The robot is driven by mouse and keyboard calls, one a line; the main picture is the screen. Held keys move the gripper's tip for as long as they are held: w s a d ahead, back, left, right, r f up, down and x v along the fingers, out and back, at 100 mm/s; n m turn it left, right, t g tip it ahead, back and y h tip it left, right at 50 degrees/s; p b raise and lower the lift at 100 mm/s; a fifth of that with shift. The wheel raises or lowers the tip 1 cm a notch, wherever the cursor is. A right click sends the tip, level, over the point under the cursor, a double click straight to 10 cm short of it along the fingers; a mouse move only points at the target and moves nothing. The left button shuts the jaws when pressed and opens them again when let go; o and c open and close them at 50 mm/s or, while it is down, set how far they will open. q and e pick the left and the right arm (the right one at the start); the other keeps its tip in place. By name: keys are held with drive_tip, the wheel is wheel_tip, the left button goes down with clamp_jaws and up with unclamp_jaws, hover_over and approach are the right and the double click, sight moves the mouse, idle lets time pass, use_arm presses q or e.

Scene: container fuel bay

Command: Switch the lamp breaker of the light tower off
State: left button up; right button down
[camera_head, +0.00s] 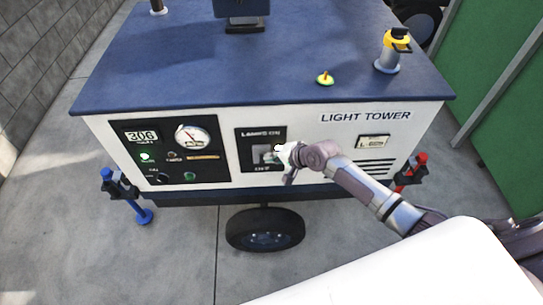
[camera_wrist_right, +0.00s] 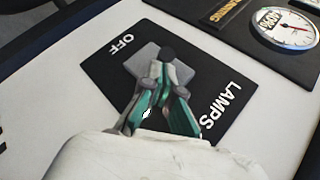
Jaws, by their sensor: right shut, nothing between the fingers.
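The light tower (camera_head: 310,185) is a white cabinet with a blue top. The lamp breaker panel (camera_head: 246,140) is a black plate on its front, marked LAMPS ON at the top and OFF at the bottom. In the right wrist view the breaker panel (camera_wrist_right: 110,72) is turned, with OFF at upper left. My right gripper (camera_head: 279,154) is shut and empty in front of the breaker. Its fingertips (camera_wrist_right: 164,72) are right by the lever tip; I cannot tell if they touch. My left gripper is not in view.
A gauge panel (camera_head: 166,170) with a dial and green lamp is left of the breaker. A yellow-topped fitting (camera_head: 390,50) and a small yellow knob (camera_head: 325,79) stand on top. Blue (camera_head: 128,195) and red (camera_head: 411,171) jacks flank the cabinet.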

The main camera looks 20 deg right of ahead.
drive_tip(key=shift+s+f+t, duration=0.1)
drive_tip(key=shift+f+t, duration=0.05)
drive_tip(key=shift+t, duration=0.15)
drive_tip(key=t+b, duration=0.1)
drive_tip(key=f+n+t+b, duration=0.1)
drive_tip(key=s+f+n+t+b, duration=0.1)
drive_tip(key=shift+s+a+f+t, duration=0.15)
drive_tip(key=shift+a+t, duration=0.1)
drive_tip(key=shift+t, duration=0.15)
idle(0.3)
drive_tip(key=shift+r+p, duration=0.65)
drive_tip(key=shift+r, duration=0.15)
